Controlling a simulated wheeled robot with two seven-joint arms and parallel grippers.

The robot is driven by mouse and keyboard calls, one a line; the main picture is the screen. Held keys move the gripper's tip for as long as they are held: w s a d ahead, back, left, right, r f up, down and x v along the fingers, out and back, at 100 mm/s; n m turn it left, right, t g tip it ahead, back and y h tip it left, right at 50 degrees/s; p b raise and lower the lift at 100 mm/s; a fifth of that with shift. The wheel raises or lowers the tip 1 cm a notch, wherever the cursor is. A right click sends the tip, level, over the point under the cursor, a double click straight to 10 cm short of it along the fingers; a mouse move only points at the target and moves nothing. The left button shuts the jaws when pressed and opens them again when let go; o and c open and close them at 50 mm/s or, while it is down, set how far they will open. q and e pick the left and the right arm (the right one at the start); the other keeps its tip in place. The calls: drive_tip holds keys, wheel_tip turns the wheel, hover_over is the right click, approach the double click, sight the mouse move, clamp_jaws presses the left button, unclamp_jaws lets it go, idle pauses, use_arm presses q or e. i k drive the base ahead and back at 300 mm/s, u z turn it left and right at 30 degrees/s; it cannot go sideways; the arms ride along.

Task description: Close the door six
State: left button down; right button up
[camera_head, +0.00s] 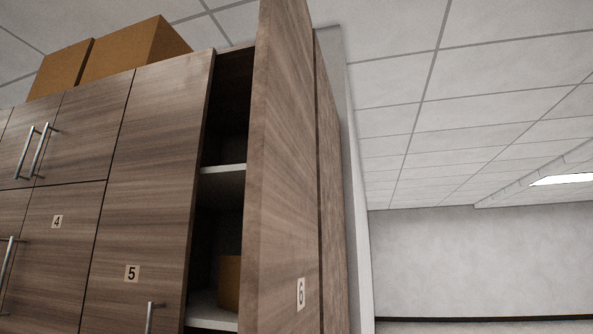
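Door six (285,190) is a tall brown wood-grain door with a "6" label (301,294) low on its face. It stands swung open, out from the cabinet, seen at a steep angle. Behind its left edge the open compartment shows a dark interior, pale shelves (222,183) and part of a brown box (229,281). No handle shows on the visible part of door six. Neither of my grippers is in view.
Shut door five (150,180) and door four (60,245) lie to the left, with metal bar handles (41,150). Cardboard boxes (125,55) stand on top of the cabinet. A grey wall (480,260) is far off at right, with open space before it.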

sight(279, 294)
drive_tip(key=u, duration=1.95)
drive_tip(key=k, duration=0.95)
drive_tip(key=z, duration=0.8)
drive_tip(key=i, duration=0.5)
drive_tip(key=u, duration=0.05)
